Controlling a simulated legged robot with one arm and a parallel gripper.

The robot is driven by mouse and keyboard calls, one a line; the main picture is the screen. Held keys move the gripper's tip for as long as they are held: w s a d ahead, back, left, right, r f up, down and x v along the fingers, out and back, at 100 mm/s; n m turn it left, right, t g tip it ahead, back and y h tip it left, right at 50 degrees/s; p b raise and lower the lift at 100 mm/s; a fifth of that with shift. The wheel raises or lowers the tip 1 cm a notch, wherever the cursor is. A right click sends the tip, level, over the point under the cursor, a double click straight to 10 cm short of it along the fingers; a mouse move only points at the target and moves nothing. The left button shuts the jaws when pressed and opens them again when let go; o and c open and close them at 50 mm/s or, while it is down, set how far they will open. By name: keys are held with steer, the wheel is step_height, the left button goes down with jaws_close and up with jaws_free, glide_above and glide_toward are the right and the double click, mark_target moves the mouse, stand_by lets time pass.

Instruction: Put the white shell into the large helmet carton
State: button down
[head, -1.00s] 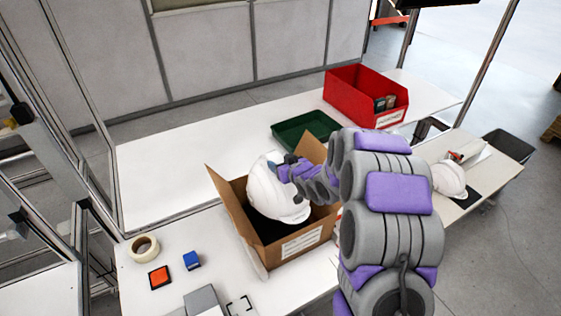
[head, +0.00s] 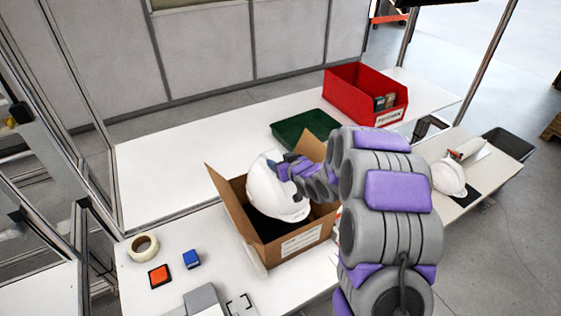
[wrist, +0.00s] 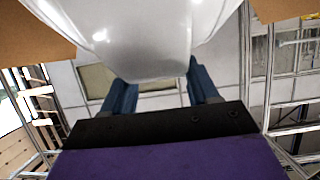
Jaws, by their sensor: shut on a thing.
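A white helmet shell (head: 270,190) is at the mouth of an open brown cardboard carton (head: 277,250), tilted, with its lower part inside the walls. My gripper (head: 284,168) is shut on the shell at its upper right side. In the wrist view the two blue-grey fingers (wrist: 162,90) reach to the shell's rim, and the white shell (wrist: 145,45) fills the top middle. Whether the shell touches the carton floor is hidden. A second white helmet shell (head: 449,177) rests on the side table at the right.
A green tray (head: 290,140) and a red bin (head: 345,95) stand on the table behind the carton. A tape roll (head: 143,247), an orange-topped block (head: 160,276) and a blue block (head: 192,260) lie at the left. My arm covers the area right of the carton.

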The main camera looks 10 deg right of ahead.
steer(key=shift+f, duration=0.1)
steer(key=shift+f+b, duration=3.2)
steer(key=shift+f, duration=5.6)
steer(key=shift+c, duration=1)
jaws_free()
